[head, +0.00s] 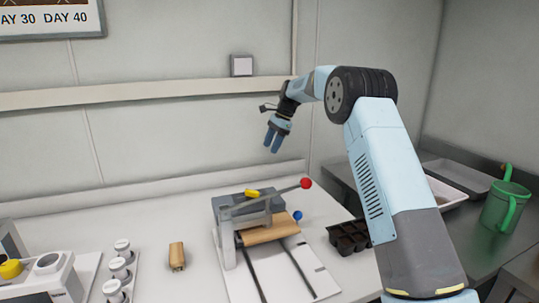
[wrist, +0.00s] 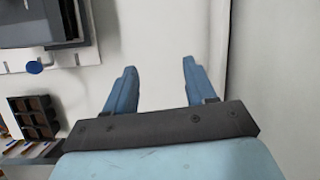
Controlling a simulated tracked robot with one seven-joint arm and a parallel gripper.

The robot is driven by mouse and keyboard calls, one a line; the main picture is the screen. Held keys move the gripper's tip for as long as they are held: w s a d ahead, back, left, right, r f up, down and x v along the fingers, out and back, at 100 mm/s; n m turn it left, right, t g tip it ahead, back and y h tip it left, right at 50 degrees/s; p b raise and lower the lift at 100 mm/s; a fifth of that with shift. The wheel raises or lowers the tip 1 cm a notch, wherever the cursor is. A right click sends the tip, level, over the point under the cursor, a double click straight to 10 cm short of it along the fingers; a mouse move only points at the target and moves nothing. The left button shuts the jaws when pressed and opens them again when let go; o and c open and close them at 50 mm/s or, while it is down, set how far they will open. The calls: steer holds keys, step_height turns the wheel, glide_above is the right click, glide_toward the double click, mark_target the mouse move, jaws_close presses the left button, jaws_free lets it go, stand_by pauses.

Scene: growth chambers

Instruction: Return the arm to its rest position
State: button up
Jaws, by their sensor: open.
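My gripper (head: 273,138) hangs in the air above the back of the white bench in the head view, fingers pointing down. It also shows in the wrist view (wrist: 157,88), where its two blue fingers stand apart with nothing between them. My arm is raised and bent at the elbow, reaching in from the right side of the head view. The gripper touches nothing that I can see.
Below the gripper stands a press device (head: 240,208) with a red-knobbed lever and a brown block. A black cell tray (head: 350,236) also shows in the wrist view (wrist: 37,118). A green watering can (head: 505,207) and grey trays (head: 457,177) are at right.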

steer(key=s+d+r+n+t+h, duration=0.1)
steer(key=s+d+r+n, duration=0.1)
steer(key=s+d+r, duration=0.5)
steer(key=s+d+r+n+t+h, duration=0.15)
steer(key=s+r, duration=0.25)
steer(key=s, duration=0.7)
steer(key=s+d+r+n+t, duration=0.1)
steer(key=s+d+r+n, duration=0.2)
steer(key=s+d+r, duration=0.45)
steer(key=s+d+f+n+t, duration=0.1)
steer(key=s+d+f+n, duration=0.1)
steer(key=s, duration=0.8)
steer(key=s+d+f+n+t+h, duration=0.1)
steer(key=s+f, duration=0.3)
steer(key=s, duration=0.5)
steer(key=s+d+f+n+t+h, duration=0.1)
steer(key=s+d+f+n, duration=0.1)
steer(key=s, duration=0.8)
step_height(320, 180, down, 2)
steer(key=shift+s+d+f+n, duration=0.1)
steer(key=shift+s+d+n, duration=0.25)
steer(key=shift+n, duration=0.2)
